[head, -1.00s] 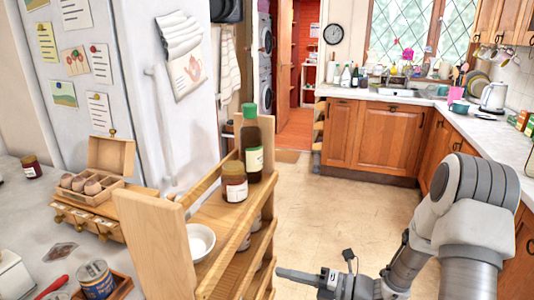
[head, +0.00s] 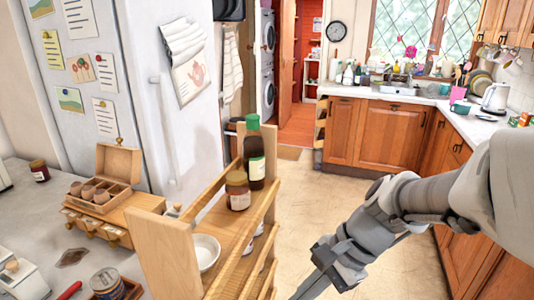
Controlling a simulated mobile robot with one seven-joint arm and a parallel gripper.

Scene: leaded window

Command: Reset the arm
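My arm reaches in from the right edge in the head view. My gripper (head: 312,284) points down and to the left at the bottom of the picture, over the floor and to the right of the wooden rack. The ends of its fingers run to the bottom edge, so I cannot tell whether they are apart or together. I see nothing held in it.
The wooden rack (head: 168,250) stands close on the left, bearing a green-capped bottle (head: 254,153), a brown jar (head: 238,190) and a white bowl (head: 206,251). A grey counter (head: 30,225) is further left. Wooden cabinets (head: 376,134) line the back and right. The floor (head: 320,205) between is clear.

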